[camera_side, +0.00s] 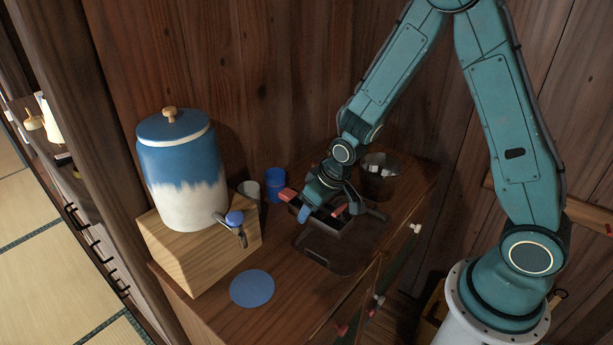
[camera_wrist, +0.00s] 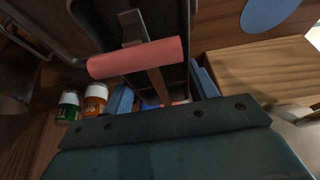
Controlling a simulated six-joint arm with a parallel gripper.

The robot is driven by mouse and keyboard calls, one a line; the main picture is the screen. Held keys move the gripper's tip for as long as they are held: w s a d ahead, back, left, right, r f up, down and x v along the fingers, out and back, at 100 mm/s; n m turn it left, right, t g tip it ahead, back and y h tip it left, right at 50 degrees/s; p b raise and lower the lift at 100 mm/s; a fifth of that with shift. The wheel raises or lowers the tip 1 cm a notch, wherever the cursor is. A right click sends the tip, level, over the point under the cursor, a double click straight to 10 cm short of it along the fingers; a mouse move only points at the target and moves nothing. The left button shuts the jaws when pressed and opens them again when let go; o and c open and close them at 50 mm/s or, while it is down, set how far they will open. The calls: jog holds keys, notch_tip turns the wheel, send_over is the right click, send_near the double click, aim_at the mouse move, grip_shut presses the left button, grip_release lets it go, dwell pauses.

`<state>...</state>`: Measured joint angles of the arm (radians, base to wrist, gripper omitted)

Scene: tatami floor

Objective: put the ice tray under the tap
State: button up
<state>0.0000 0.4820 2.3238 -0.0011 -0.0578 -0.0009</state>
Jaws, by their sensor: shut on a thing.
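The ice tray (camera_side: 325,224) is a dark, long tray with a red lever grip, which shows as a pink-red bar across the tray in the wrist view (camera_wrist: 135,58). My gripper (camera_side: 320,208) is shut on it over the cabinet top. Its blue fingers (camera_wrist: 163,95) show low in the wrist view, and the exact grip is partly hidden. I cannot tell whether the tray touches the surface. The tap (camera_side: 236,219), with a blue knob, is on the front of a blue-and-white crock (camera_side: 182,175), left of my gripper and apart from the tray.
The crock stands on a wooden box (camera_side: 195,255). A flat blue disc (camera_side: 252,288) lies before the tap. A blue cup (camera_side: 275,185), a grey cup (camera_side: 249,190) and a dark bucket with pale pieces (camera_side: 380,180) stand behind. Green (camera_wrist: 68,106) and orange (camera_wrist: 94,100) jars show in the wrist view.

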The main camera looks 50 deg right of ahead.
jog(key=shift+r, duration=0.15)
dwell(0.4)
notch_tip(320, 180, up, 16)
jog(key=r, duration=0.1)
jog(key=w+a+n+g+y, duration=0.1)
jog(key=w+a+n+y, duration=0.15)
jog(key=w+n, duration=0.55)
jog(key=w+d+f+n+g+y, duration=0.1)
jog(key=d+f+n, duration=0.4)
jog(key=n, duration=0.5)
jog(key=shift+w+f+g+y, duration=0.2)
jog(key=shift+f+g+y, duration=0.25)
jog(key=shift+g, duration=0.85)
notch_tip(320, 180, down, 16)
jog(key=shift+r, duration=0.2)
